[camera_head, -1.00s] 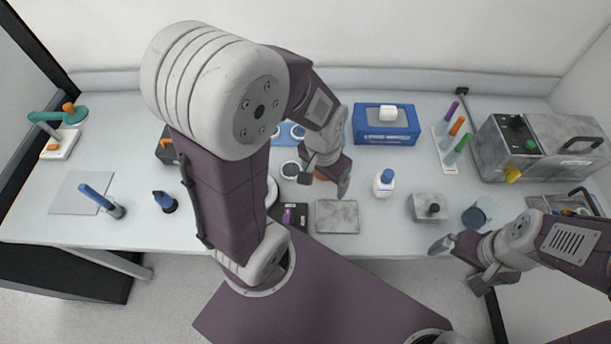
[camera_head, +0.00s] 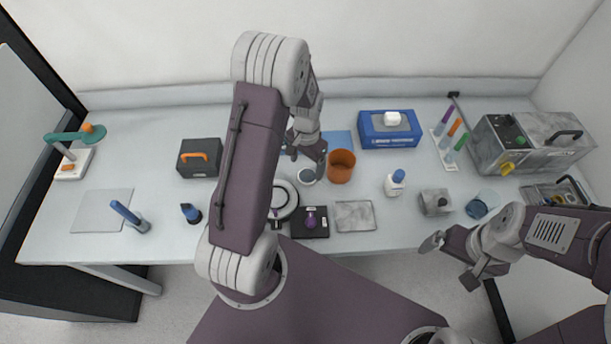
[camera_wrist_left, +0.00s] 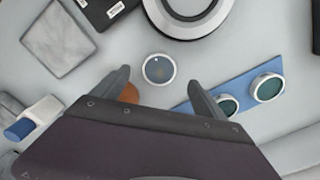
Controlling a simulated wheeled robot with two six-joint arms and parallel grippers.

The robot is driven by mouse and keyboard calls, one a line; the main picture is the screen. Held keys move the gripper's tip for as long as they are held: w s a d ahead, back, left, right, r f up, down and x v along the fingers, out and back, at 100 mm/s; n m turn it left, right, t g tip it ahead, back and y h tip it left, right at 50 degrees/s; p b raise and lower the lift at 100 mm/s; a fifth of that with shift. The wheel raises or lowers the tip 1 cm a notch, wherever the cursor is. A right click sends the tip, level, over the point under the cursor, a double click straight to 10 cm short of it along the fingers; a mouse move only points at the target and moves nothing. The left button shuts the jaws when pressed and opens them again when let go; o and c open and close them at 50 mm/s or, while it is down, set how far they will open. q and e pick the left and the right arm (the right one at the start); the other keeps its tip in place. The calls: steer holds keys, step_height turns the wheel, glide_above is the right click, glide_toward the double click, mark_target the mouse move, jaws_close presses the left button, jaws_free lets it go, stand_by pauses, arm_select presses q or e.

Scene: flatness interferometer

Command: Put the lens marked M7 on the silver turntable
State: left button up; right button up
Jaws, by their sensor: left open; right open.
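The silver turntable (camera_wrist_left: 206,24) is at the top of that view; in the head view the turntable (camera_head: 291,202) is partly hidden by my left arm. Two greenish lenses (camera_wrist_left: 267,87) (camera_wrist_left: 228,103) lie on a blue mat (camera_wrist_left: 248,76). My left gripper (camera_head: 306,162) is open and empty above the table near the single lens. My right gripper (camera_head: 455,257) is open at the front edge.
An orange cup (camera_head: 341,167) stands close right of my left gripper. A black pad with a purple knob (camera_head: 311,218) and a grey plate (camera_head: 353,216) lie in front. A white bottle (camera_head: 394,184) and blue box (camera_head: 389,131) are further right.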

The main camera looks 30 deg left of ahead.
mark_target(307, 175)
arm_select(q)
steer(key=f, duration=0.4)
steer(key=shift+w+d+f+p, duration=0.15)
steer(key=shift+w+f+p, duration=0.05)
steer(key=shift+p, duration=0.15)
steer(key=shift+f, duration=0.4)
